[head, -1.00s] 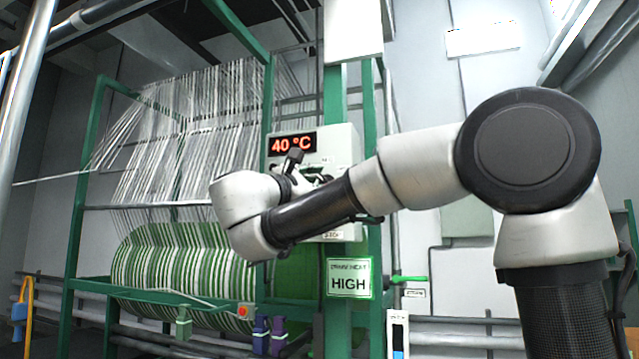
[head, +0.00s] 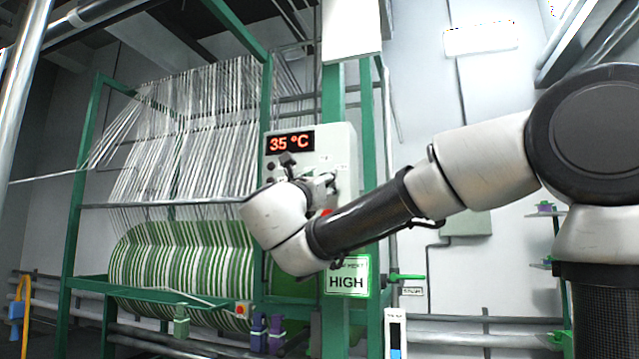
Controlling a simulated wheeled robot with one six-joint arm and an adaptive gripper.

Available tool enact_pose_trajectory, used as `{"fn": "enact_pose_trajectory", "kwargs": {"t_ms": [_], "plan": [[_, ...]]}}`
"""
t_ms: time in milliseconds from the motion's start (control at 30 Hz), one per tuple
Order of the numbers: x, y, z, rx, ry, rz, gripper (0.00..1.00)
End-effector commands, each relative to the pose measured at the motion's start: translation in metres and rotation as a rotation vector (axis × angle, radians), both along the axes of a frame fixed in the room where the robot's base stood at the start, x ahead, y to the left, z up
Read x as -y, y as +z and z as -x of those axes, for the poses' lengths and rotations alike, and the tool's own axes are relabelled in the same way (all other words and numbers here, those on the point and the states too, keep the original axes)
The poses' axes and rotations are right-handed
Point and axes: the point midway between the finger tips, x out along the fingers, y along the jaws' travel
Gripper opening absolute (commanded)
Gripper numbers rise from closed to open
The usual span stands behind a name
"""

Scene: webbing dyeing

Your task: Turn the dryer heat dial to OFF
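The dryer control panel (head: 345,145) is a pale box on a green post, with a red display (head: 290,142) reading 35 °C. Small dark knobs (head: 271,167) show at its left side below the display. I cannot tell for sure which control is the heat dial or read its setting, as my wrist covers much of the panel. My gripper (head: 328,184) is in front of the panel's middle, small and partly hidden by my wrist. I cannot tell whether its fingers are open, shut or touching anything. A red part (head: 326,212) shows just below it.
A green-edged sign (head: 346,281) reading HIGH hangs below the panel, partly behind my arm. The green frame with a striped webbing roll (head: 180,265) stands at the left. A green lever (head: 407,277) sticks out at the right of the post.

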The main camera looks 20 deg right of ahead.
Motion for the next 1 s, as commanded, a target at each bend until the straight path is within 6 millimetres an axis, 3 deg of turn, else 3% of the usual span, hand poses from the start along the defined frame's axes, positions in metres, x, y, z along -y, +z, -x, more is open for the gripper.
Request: {"fn": "enact_pose_trajectory", "kwargs": {"t_ms": [600, 633, 733, 1000], "plan": [[0.0004, -0.0019, -0.0005, -0.032, 0.0, 0.037, 0.17], [0.0004, -0.0019, -0.0005, -0.032, 0.0, 0.037, 0.43], [0.0004, -0.0015, -0.0003, -0.03, 0.0, 0.037, 0.61], [0.0004, -0.0006, 0.0, -0.028, 0.001, 0.036, 0.62]]}}
